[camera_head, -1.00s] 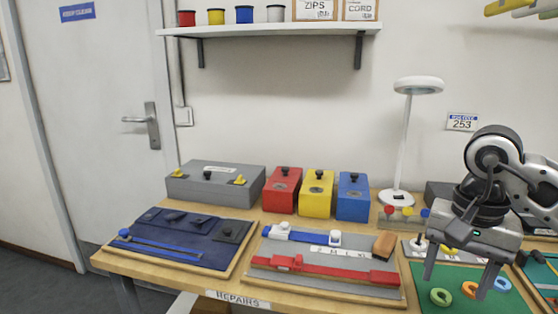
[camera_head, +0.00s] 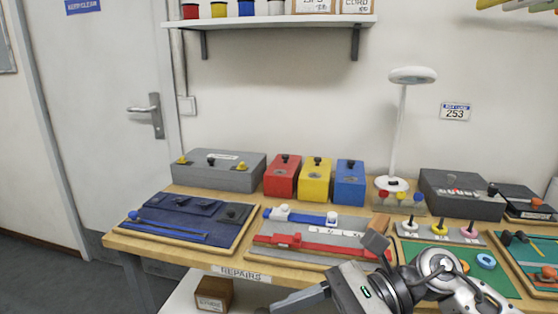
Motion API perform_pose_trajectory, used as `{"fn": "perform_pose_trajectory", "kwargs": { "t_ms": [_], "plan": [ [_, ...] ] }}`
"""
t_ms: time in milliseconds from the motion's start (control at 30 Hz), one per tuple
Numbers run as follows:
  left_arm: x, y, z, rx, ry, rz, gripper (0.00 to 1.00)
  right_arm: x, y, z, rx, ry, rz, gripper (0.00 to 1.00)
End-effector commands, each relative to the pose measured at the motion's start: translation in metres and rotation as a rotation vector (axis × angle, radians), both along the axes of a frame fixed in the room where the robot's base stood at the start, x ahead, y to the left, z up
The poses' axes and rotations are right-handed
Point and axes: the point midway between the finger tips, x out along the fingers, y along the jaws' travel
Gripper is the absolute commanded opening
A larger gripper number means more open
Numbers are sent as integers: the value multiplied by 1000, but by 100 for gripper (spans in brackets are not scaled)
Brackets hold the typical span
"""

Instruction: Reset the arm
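My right gripper (camera_head: 322,271) hangs at the front edge of the bench, below the grey board with the red and blue strips. Its two fingers are spread wide apart with nothing between them. Its arm comes in from the lower right and covers part of the green mat. My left arm and gripper are not in view.
The wooden bench (camera_head: 180,255) holds a navy fabric board (camera_head: 190,218), a grey strip board (camera_head: 265,240), red (camera_head: 282,180), yellow (camera_head: 315,182) and blue (camera_head: 350,186) boxes, a grey box (camera_head: 218,172) and a white lamp (camera_head: 402,130). A shelf (camera_head: 280,21) is above.

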Motion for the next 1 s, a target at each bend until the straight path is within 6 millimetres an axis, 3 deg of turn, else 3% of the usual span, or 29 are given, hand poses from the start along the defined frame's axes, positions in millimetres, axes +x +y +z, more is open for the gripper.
{"fn": "perform_pose_trajectory", "kwargs": {
  "t_ms": [33,100,167,233,267,367,467,533,567,633,733,833,1000],
  "plan": [
    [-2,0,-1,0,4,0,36,-4,14,9,157,221,-86,60],
    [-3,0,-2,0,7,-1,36,7,19,24,364,554,-217,60],
    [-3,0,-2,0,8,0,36,23,12,26,532,859,-326,60],
    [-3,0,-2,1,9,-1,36,44,-6,13,722,1231,-449,60],
    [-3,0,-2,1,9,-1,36,52,-17,1,803,1392,-500,60],
    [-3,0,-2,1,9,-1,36,64,-54,-61,1068,1929,-663,60],
    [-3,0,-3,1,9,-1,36,51,-83,-130,1294,2360,-788,60],
    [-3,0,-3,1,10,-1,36,31,-97,-172,1436,2603,-859,60],
    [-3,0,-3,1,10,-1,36,21,-102,-188,-1437,-2591,851,60],
    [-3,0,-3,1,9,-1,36,-2,-109,-218,-1351,-2405,786,60],
    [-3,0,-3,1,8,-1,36,-30,-114,-248,-1266,-2216,723,60],
    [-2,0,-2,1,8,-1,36,-47,-116,-262,-1222,-2113,689,60],
    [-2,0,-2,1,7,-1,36,-54,-116,-268,-1205,-2073,677,60]
  ]
}}
